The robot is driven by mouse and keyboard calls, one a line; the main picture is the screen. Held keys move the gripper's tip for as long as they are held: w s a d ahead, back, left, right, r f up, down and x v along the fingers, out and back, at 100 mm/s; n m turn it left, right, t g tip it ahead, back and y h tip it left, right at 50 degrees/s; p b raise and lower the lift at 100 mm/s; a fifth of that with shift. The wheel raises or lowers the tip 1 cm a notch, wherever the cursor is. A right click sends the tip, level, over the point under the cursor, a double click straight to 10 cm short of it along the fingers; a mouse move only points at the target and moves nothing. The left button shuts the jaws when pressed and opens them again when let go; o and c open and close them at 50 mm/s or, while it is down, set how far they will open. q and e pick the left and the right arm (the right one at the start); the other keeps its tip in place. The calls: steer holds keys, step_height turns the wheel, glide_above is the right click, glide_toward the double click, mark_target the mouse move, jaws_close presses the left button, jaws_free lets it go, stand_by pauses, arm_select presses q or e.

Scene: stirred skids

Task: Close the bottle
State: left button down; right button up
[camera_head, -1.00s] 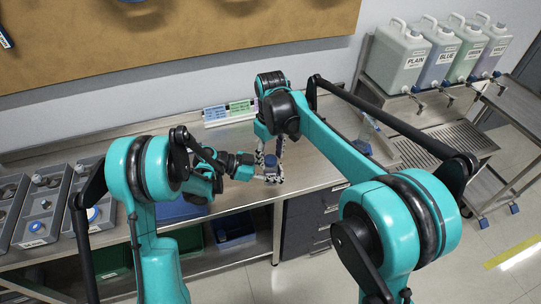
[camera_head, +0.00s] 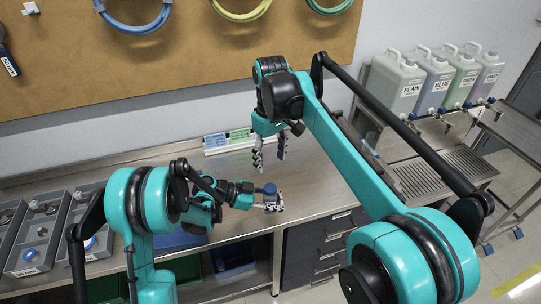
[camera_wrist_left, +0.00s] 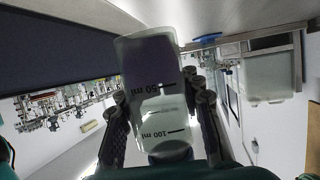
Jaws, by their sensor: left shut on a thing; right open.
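The bottle (camera_wrist_left: 158,85) is translucent, with "50 ml" and "100 ml" marks and dark liquid. My left gripper (camera_head: 272,205) is shut around its body near the bench's front edge, and its fingers show on both sides in the left wrist view (camera_wrist_left: 162,110). A blue cap (camera_head: 270,188) sits at the bottle's top in the head view; how tightly it sits I cannot tell. My right gripper (camera_head: 270,158) is open and empty, raised above and behind the bottle, apart from the cap. The bottle's neck is hidden in the left wrist view.
Grey bins (camera_head: 36,240) with small parts stand at the left of the steel bench (camera_head: 315,180). Several jerrycans (camera_head: 398,85) stand at the right. The bench around the bottle is mostly clear.

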steer(key=shift+r, duration=0.45)
steer(key=s+d+m+t, duration=0.35)
steer(key=s+d, duration=0.45)
steer(key=d, duration=0.4)
steer(key=s+d+f+m+t, duration=0.3)
steer(key=s+d+f+m, duration=0.2)
steer(key=s+d+f, duration=0.5)
steer(key=shift+s+d+f+t, duration=0.2)
steer(key=shift+s+f+t, duration=0.15)
steer(key=shift+s+f, duration=0.7)
